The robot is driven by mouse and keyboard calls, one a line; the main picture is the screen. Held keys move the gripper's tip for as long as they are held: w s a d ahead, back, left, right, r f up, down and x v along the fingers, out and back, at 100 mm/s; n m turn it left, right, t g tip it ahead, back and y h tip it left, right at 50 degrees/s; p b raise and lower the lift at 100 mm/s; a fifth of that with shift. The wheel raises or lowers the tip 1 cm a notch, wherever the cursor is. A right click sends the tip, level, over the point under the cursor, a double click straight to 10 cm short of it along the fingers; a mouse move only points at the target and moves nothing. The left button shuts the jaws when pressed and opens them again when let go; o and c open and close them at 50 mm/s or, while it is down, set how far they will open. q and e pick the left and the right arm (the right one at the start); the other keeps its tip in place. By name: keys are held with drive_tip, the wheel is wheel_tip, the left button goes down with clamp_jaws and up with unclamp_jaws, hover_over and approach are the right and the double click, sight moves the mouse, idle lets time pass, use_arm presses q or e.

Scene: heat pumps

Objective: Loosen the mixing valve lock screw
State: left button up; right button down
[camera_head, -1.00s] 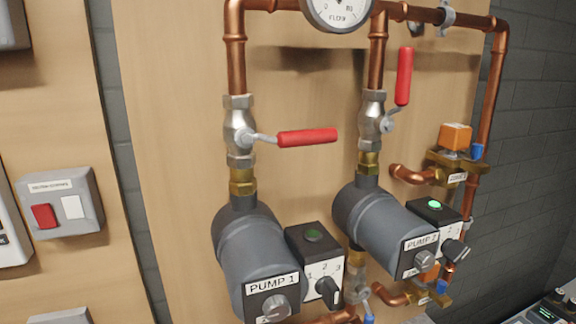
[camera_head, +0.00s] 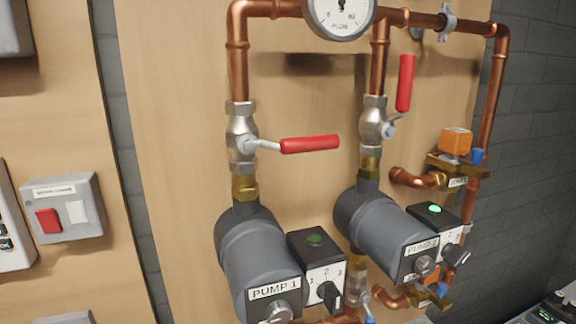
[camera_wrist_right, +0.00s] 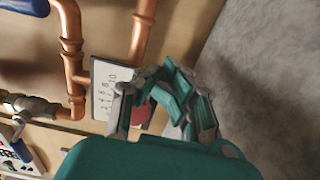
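In the right wrist view, my right gripper (camera_wrist_right: 158,78) has teal and grey fingers over a white plate (camera_wrist_right: 103,92) with a printed number scale. A red part (camera_wrist_right: 142,114) shows behind and between the fingers. The fingers come close together at their far ends; I cannot tell whether they touch each other or anything. The lock screw cannot be made out; it may be hidden by the fingers. No gripper shows in the head view, and my left gripper is in neither current view.
Copper pipes (camera_wrist_right: 72,45) run beside the scale plate. The head view shows PUMP 1 (camera_head: 255,255) and PUMP 2 (camera_head: 385,230), red-handled valves (camera_head: 310,144), a flow gauge (camera_head: 340,12), and an orange box (camera_head: 455,141) on brass fittings. A grey switch box (camera_head: 63,207) is on the left.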

drive_tip(key=shift+s+d, duration=0.15)
drive_tip(key=shift+s, duration=0.35)
drive_tip(key=shift+v, duration=2.5)
drive_tip(key=shift+d, duration=0.15)
drive_tip(key=shift+w, duration=0.15)
